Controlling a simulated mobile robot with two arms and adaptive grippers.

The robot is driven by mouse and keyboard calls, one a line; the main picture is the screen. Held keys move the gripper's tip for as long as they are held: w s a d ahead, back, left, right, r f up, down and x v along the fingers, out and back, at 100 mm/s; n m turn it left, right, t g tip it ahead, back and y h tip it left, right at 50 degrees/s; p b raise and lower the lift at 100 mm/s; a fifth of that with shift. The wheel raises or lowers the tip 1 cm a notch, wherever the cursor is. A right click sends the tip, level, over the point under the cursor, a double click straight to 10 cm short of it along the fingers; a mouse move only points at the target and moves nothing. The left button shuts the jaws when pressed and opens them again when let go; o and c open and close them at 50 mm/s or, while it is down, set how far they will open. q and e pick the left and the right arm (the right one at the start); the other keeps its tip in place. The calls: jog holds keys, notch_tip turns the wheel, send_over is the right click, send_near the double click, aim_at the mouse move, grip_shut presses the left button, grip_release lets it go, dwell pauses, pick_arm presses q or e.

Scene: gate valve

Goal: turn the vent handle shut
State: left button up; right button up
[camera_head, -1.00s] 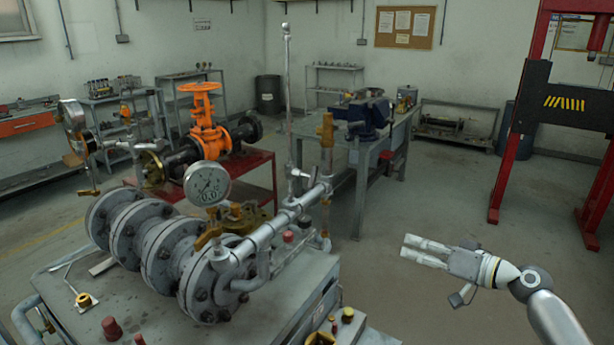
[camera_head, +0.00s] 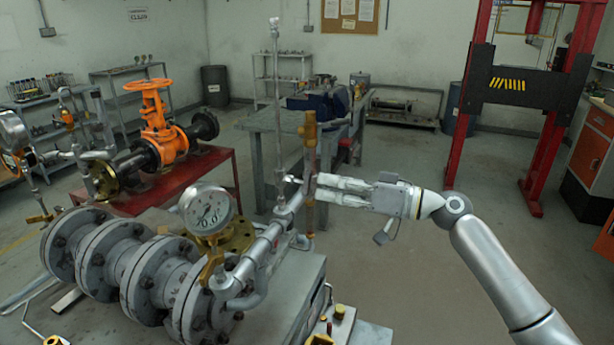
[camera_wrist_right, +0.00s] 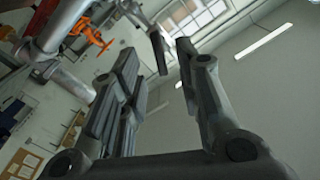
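The metal pipe assembly (camera_head: 262,250) runs up from the flanged valve body (camera_head: 120,260) to a small valve (camera_head: 292,180) below a tall thin vertical pipe. I cannot tell clearly which small part there is the vent handle. My right gripper (camera_head: 328,190) reaches in from the right, its fingertips overlapping the brass-topped vertical pipe (camera_head: 310,150) in the head view. In the right wrist view its fingers (camera_wrist_right: 155,85) are apart with nothing gripped. A dark bar (camera_wrist_right: 158,52) shows beyond the gap, possibly a handle. My left gripper is not in view.
A round pressure gauge (camera_head: 208,210) stands over the flanges. An orange handwheel valve (camera_head: 160,130) sits on a red table (camera_head: 185,175) at left. A workbench (camera_head: 265,125) stands behind. The floor at right is open up to a red press frame (camera_head: 470,90).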

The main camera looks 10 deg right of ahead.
aim_at(308, 189)
jog(key=shift+p+x, duration=0.7)
jog(key=shift+x, duration=2.05)
grip_shut()
